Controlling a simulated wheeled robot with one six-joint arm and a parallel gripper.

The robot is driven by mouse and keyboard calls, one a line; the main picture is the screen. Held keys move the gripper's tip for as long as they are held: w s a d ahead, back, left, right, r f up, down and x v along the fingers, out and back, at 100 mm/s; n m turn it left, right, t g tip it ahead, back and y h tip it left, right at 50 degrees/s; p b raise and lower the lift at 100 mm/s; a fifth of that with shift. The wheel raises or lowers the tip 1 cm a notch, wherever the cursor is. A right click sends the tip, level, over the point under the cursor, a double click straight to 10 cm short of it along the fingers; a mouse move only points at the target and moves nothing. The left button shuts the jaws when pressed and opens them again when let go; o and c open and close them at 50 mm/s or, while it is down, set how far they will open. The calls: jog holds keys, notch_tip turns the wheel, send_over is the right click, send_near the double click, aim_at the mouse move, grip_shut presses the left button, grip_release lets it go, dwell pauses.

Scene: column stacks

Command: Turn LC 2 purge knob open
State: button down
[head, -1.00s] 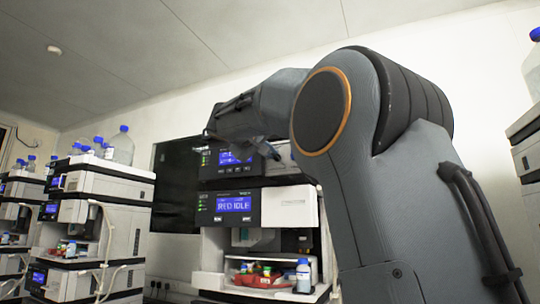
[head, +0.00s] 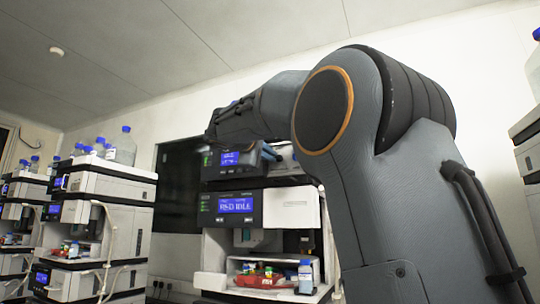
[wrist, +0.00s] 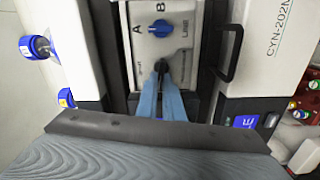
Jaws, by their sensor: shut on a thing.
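In the wrist view, my gripper (wrist: 163,84) has two blue fingers, shut on a small dark purge knob (wrist: 161,65) on a light instrument panel (wrist: 183,52). The fingers cover much of the knob, so its turn angle cannot be told. A blue selector knob (wrist: 159,28) sits on the same panel, farther up, between printed letters A and B and the word LINE. It is apart from the fingers. In the head view, my arm reaches to the upper part of the middle column stack (head: 290,208). My fingers and the purge knob are hidden there.
Another instrument stack (head: 118,190) with blue-capped bottles on top stands to the left. Small bottles and a red tray (head: 262,281) sit in the middle stack's lower bay. A black handle (wrist: 232,52) sticks out right of the panel in the wrist view.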

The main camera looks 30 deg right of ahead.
dwell(0.5)
jog(key=c, duration=1.9)
grip_release()
jog(key=b+v, duration=0.2)
jog(key=v, duration=0.6)
jog(key=shift+f, duration=0.1)
